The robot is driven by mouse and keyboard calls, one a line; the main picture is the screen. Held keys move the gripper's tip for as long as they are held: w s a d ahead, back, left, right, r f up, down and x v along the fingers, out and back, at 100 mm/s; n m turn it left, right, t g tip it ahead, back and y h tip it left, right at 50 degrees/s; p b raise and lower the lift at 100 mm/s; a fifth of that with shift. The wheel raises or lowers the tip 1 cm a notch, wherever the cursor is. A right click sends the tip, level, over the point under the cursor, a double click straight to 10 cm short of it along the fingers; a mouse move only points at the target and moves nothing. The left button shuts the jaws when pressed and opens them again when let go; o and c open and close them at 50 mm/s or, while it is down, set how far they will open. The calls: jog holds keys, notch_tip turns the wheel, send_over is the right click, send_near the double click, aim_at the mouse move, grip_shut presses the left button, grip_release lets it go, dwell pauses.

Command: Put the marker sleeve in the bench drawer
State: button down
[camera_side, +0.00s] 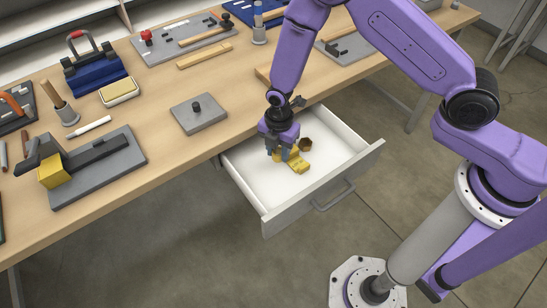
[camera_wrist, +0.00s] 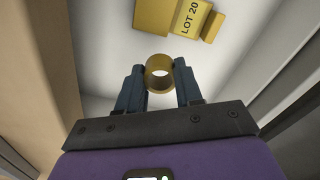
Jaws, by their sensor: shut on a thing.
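The marker sleeve, a short yellow ring (camera_wrist: 158,60), is pinched between the two fingertips of my gripper (camera_wrist: 160,77) in the wrist view, its open end facing the camera. In the side view my gripper (camera_side: 280,154) points down inside the open bench drawer (camera_side: 245,172), towards its left part. The drawer is pulled out and has a white interior. The fingers mostly hide the sleeve in the side view, and I cannot tell whether it touches the drawer floor.
A yellow piece marked LOT 20 (camera_wrist: 190,17) lies in the drawer close to the sleeve; it also shows in the side view (camera_side: 299,164). A small brown piece (camera_side: 305,144) is beside it. The drawer's right side is clear. A grey plate with a knob (camera_side: 199,114) sits on the bench.

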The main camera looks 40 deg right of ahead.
aim_at(273, 166)
jog(key=shift+w+a+f, duration=0.3)
jog(key=shift+w+f, duration=0.25)
jog(key=shift+f, duration=0.2)
jog(key=shift+w+f, duration=0.1)
jog(key=shift+f, duration=1.55)
jog(key=c, duration=0.7)
grip_release()
jog(key=shift+f, duration=0.1)
notch_tip(273, 166, up, 11)
jog(key=shift+r, duration=0.6)
jog(key=shift+r, duration=0.1)
